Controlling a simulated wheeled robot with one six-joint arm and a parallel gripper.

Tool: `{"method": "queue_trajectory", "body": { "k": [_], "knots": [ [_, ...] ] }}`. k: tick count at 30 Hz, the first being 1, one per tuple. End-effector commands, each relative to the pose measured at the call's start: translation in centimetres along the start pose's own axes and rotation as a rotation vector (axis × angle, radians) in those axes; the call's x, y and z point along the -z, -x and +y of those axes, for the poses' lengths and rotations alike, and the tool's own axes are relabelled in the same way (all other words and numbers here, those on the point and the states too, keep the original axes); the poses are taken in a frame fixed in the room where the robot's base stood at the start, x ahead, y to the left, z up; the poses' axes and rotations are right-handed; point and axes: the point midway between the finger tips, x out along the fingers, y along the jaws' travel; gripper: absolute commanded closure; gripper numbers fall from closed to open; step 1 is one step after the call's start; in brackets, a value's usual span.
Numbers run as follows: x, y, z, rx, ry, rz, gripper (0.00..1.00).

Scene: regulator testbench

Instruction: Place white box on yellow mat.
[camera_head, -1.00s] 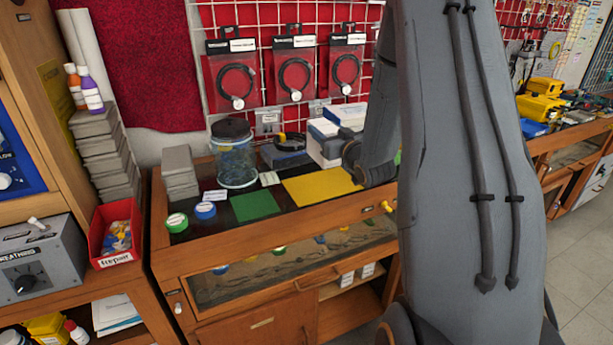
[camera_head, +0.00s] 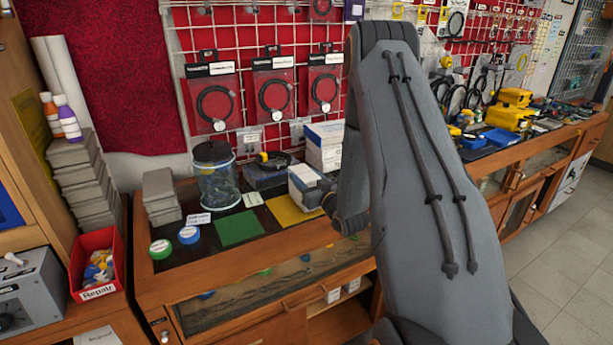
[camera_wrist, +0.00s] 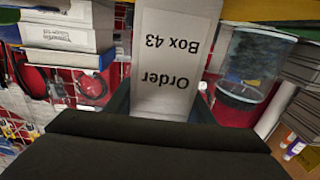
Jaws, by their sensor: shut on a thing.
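The white box (camera_head: 301,176) is in my gripper (camera_head: 318,190), over the rear right part of the yellow mat (camera_head: 286,213) in the head view. In the wrist view the white box (camera_wrist: 168,62) shows its label "Order Box 43" upside down, with my gripper's fingers (camera_wrist: 160,108) on either side. My gripper is shut on it. The box and gripper hide part of the mat. I cannot tell whether the box's underside touches the mat.
A green mat (camera_head: 239,229) lies left of the yellow one. A glass jar (camera_head: 218,178), a blue-grey box (camera_head: 264,176) and stacked white-and-blue boxes (camera_head: 324,150) stand behind. Blue tape (camera_head: 189,235) and green tape (camera_head: 160,249) lie at the left.

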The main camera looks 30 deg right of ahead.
Motion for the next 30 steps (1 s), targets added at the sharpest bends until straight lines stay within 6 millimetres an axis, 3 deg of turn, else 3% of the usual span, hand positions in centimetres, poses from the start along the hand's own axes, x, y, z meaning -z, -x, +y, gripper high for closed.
{"method": "queue_trajectory", "body": {
  "k": [13,14,17,30],
  "knots": [
    [-0.59,-0.01,0.07,-0.001,0.001,0.002,0.81],
    [-0.66,0.01,0.06,-0.001,0.000,0.001,0.50],
    [-0.57,0.03,0.06,-0.001,0.001,0.001,0.33],
    [-0.31,0.55,0.13,-0.002,0.000,0.000,0.33]
  ]
}}
